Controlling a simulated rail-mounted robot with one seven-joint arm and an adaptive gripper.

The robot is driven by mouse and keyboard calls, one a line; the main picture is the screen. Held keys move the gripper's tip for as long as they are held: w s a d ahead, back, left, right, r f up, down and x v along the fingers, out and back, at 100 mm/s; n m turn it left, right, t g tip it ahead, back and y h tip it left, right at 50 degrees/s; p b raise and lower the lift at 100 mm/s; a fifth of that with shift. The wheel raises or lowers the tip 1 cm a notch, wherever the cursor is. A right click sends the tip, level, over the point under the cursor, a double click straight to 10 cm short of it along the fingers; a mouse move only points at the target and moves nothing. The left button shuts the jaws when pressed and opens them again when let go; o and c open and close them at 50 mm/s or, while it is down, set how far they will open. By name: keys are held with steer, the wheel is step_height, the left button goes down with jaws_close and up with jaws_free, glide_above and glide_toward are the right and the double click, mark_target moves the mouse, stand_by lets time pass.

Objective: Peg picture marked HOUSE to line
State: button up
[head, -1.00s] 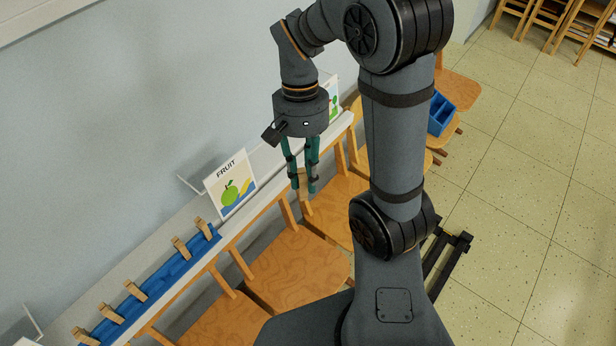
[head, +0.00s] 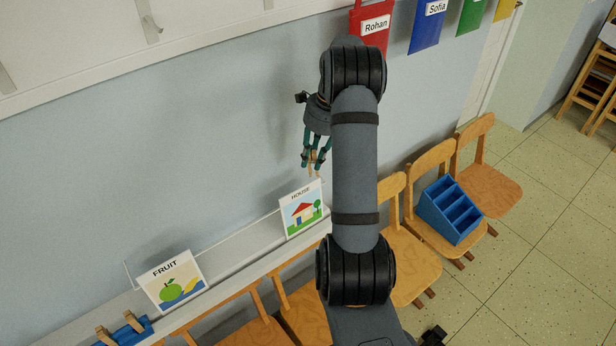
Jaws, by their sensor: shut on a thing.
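The HOUSE picture (head: 303,210), a white card with a red-roofed house, leans upright on the narrow white ledge (head: 237,250) along the wall. My gripper (head: 315,164) points down just above the card's top right edge. It is shut on a small wooden peg (head: 313,168) whose lower end is close to that edge. I cannot tell whether the peg touches the card. More wooden pegs (head: 133,321) stand on a blue strip (head: 146,331) at the bottom left. I cannot make out a line.
The FRUIT picture (head: 171,281) stands further left on the ledge. Wooden chairs (head: 407,262) stand along the ledge, one holding a blue divided tray (head: 451,211). Coloured pockets, including a red one (head: 372,26), hang on the wall above. The ledge between the pictures is clear.

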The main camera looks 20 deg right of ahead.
steer(key=shift+w+d+r+m, duration=0.1)
steer(key=shift+w+m, duration=0.25)
steer(key=shift+m, duration=0.25)
steer(key=shift+w+d+r+m, duration=0.1)
steer(key=shift+w+m, duration=0.2)
steer(key=shift+m, duration=0.3)
steer(key=shift+w+a+m+h, duration=0.1)
steer(key=shift+m+h, duration=0.3)
steer(key=shift+m, duration=0.6)
steer(key=m, duration=0.4)
steer(key=m+h, duration=0.1)
steer(key=shift+w+m, duration=0.25)
steer(key=shift+m, duration=0.15)
step_height(320, 180, down, 9)
steer(key=b, duration=0.7)
steer(key=shift+f+b, duration=0.2)
steer(key=shift+b, duration=0.1)
